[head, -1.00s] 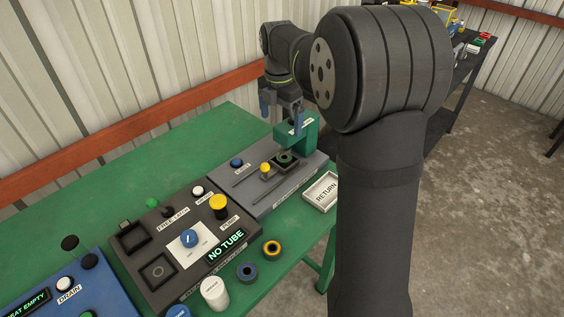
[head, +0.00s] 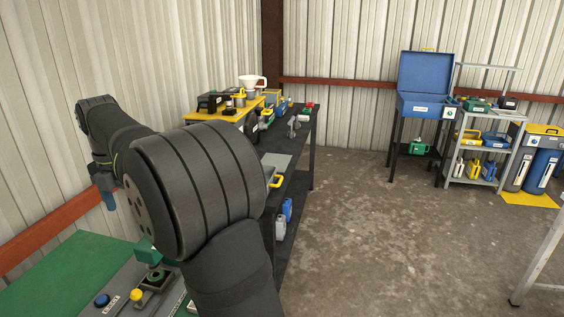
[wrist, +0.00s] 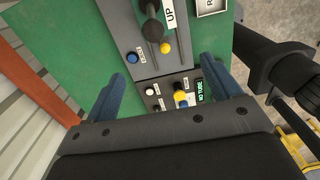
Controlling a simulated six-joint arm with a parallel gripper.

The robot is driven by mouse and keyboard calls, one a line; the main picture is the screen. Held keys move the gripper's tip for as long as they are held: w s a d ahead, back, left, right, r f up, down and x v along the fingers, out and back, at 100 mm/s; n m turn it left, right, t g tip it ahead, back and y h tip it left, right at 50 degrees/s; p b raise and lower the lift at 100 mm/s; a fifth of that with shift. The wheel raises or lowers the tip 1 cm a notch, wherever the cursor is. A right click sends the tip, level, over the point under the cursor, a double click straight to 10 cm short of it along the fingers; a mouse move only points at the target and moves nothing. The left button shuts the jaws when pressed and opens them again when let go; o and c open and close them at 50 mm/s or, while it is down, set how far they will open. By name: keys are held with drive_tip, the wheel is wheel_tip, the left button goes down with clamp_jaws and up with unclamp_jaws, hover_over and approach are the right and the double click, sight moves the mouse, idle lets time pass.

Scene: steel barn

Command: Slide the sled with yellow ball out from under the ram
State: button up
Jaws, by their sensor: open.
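The yellow ball (head: 137,295) of the sled stands on the grey press base at the lower left of the head view. The dark sled (head: 158,280) carries a ring-shaped piece beside the green ram housing (head: 148,251). In the wrist view the yellow ball (wrist: 165,48) shows at top centre, beside a dark rounded part and an "UP" label. My gripper (wrist: 160,88) is open and empty, its blue fingers wide apart, above the bench. In the head view my gripper (head: 108,198) hangs above and left of the ram housing; its far finger is hidden.
A blue button (head: 102,300) sits on the press base, left of the ball. The wrist view also shows the dark panel (wrist: 175,92) with knobs and a "NO TUBE" display, and part of the white return tray (wrist: 212,6). A dark workbench (head: 290,150) stands beyond.

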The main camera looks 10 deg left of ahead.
drive_tip(key=c, duration=0.6)
drive_tip(key=m+y, duration=0.2)
hover_over(135, 292)
drive_tip(key=d, duration=0.3)
wheel_tip(135, 292, down, 5)
drive_tip(key=a+f, duration=0.1)
drive_tip(key=f, duration=0.4)
drive_tip(key=a+f, duration=0.1)
drive_tip(key=f, duration=0.5)
drive_tip(key=a+f, duration=0.1)
drive_tip(key=f, duration=0.5)
drive_tip(key=shift+w, duration=0.1)
clamp_jaws()
